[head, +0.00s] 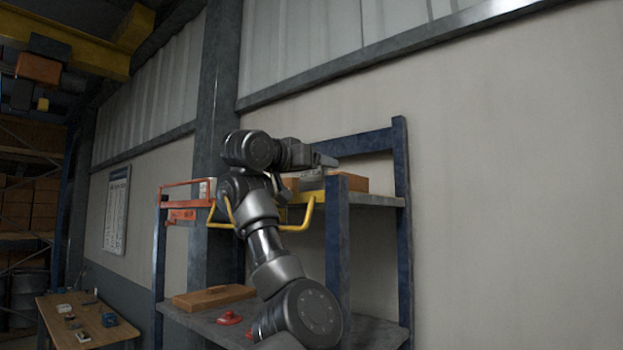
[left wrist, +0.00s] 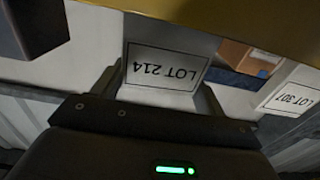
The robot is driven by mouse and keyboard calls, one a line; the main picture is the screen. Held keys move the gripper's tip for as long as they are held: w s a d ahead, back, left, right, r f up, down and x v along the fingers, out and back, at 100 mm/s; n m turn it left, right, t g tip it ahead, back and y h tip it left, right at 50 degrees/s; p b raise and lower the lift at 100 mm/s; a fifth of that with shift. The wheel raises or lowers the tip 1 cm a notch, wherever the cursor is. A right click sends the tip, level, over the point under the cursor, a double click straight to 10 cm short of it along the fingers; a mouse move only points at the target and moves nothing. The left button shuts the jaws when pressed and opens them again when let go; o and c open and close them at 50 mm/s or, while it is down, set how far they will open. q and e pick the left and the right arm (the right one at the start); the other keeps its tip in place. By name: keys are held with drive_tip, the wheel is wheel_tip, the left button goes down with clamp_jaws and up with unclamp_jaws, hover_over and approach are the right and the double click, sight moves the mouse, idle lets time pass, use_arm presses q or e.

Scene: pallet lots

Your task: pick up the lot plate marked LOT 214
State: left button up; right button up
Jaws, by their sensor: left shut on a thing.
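The lot plate marked LOT 214 (left wrist: 164,69) shows in the left wrist view, its white label upside down. It sits between the two fingers of my left gripper (left wrist: 160,88), which is shut on it. In the head view my left gripper (head: 327,160) is at the upper shelf of the blue rack, pointing right. I cannot make out the LOT 214 label there. Another plate marked LOT 307 (left wrist: 289,99) stands to the right in the wrist view, apart from the fingers. My right gripper is not in view.
The blue rack (head: 401,180) has a yellow rail (head: 300,226) at the upper shelf's front. A brown box (head: 346,184) stands on that shelf near my gripper. The lower shelf holds a wooden board (head: 213,297) and a red object (head: 229,318). A wooden table (head: 100,330) stands at left.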

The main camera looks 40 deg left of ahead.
use_arm(q)
drive_tip(key=shift+s+a, duration=0.2)
drive_tip(key=shift+a, duration=0.1)
drive_tip(key=shift+w+r+b, duration=0.2)
drive_tip(key=shift+r+b, duration=0.1)
drive_tip(key=shift+r, duration=0.05)
wheel_tip(320, 180, up, 2)
drive_tip(key=shift+r+b, duration=0.2)
drive_tip(key=shift+b, duration=0.2)
drive_tip(key=s+a+r+p, duration=0.2)
drive_tip(key=a+r, duration=0.3)
drive_tip(key=a, duration=0.1)
drive_tip(key=s+a+r+p, duration=0.2)
drive_tip(key=a+r, duration=0.2)
drive_tip(key=a, duration=0.3)
drive_tip(key=shift+a+r, duration=0.25)
drive_tip(key=shift+r, duration=0.15)
